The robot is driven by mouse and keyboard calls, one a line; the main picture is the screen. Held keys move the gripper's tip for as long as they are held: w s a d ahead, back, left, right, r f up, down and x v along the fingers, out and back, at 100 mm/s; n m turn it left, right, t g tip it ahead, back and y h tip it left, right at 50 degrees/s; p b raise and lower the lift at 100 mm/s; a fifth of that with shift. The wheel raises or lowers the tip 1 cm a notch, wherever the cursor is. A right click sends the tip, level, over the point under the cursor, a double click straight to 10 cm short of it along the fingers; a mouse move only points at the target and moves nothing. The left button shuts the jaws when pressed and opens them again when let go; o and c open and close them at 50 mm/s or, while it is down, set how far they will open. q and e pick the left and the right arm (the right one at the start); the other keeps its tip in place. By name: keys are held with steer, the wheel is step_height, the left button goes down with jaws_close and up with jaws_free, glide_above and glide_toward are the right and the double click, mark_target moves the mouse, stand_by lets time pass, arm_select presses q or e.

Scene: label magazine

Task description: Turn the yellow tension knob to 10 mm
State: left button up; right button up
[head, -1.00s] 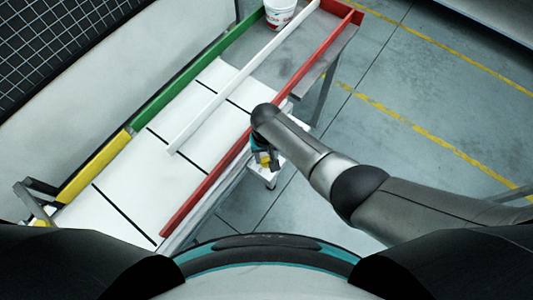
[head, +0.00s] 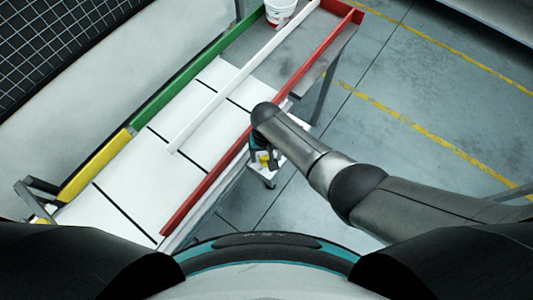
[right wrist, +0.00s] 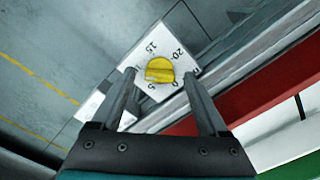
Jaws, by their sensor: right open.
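The yellow tension knob (right wrist: 159,70) sits on a white dial plate (right wrist: 150,52) in the right wrist view. The figures 15, 20, 0 and 5 show around it; I cannot read a 10, and the left finger covers part of that side. My right gripper (right wrist: 160,76) is open, with one finger on each side of the knob in the picture. I cannot tell whether the fingers touch it or how far above it they are. In the head view the right gripper (head: 264,155) points down beside the red rail, largely hidden by its own arm. My left gripper is not in view.
A red rail (head: 205,185) runs along the white table (head: 130,190) close to the right gripper. A white rail (head: 215,100), a green and yellow rail (head: 190,70) and a white bucket (head: 280,14) are farther off. Open floor lies to the right.

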mark_target(267, 158)
step_height(267, 158, up, 15)
steer(key=p, duration=0.5)
steer(key=shift+s+r, duration=0.1)
stand_by(0.7)
